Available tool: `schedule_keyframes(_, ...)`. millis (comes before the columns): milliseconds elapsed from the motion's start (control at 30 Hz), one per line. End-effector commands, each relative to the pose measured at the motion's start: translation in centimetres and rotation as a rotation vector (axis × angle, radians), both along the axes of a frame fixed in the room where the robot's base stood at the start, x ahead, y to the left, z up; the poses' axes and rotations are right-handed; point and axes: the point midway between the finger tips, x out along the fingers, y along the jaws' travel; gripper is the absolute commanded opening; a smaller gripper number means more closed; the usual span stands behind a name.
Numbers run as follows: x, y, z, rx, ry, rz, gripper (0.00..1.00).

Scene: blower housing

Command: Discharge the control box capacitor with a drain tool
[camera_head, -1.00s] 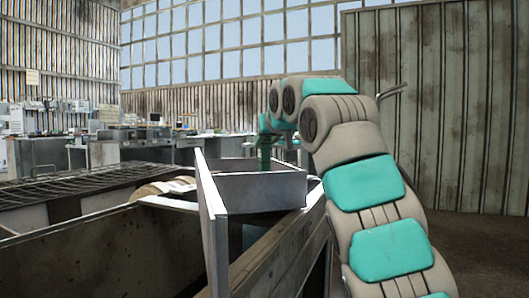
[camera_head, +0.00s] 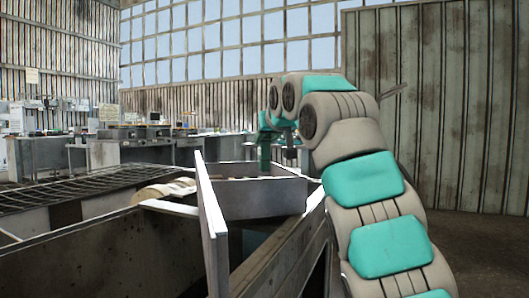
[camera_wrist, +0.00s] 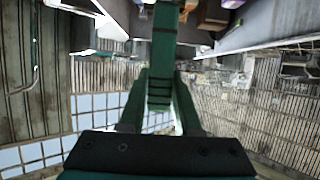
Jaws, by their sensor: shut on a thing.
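My gripper (camera_wrist: 160,112) shows in the wrist view with two dark green fingers shut on a dark green bar, which I take to be the drain tool (camera_wrist: 163,50). The tool runs away from the fingers to the top edge of that view. In the head view, my gripper (camera_head: 265,138) is small and points down over an open grey control box (camera_head: 262,203). The box's near wall hides its inside and the tool's tip. The wrist view shows small brown and purple parts (camera_wrist: 212,14) near the top; I cannot tell whether one is the capacitor.
An upright grey panel (camera_head: 212,225) stands at the box's left. A large open metal housing (camera_head: 95,255) fills the lower left, with a grating (camera_head: 70,188) and a pale rounded part (camera_head: 165,190) beyond. Benches (camera_head: 130,140) line the back. Floor at right is clear.

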Motion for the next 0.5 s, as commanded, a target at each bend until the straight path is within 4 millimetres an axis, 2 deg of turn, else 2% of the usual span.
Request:
schedule_keyframes(33, 0.0, 0.0, 0.7, 0.000, -0.001, 0.000, 0.00)
schedule_keyframes(500, 0.0, 0.1, 3.7, 0.001, -0.001, 0.001, 0.00)
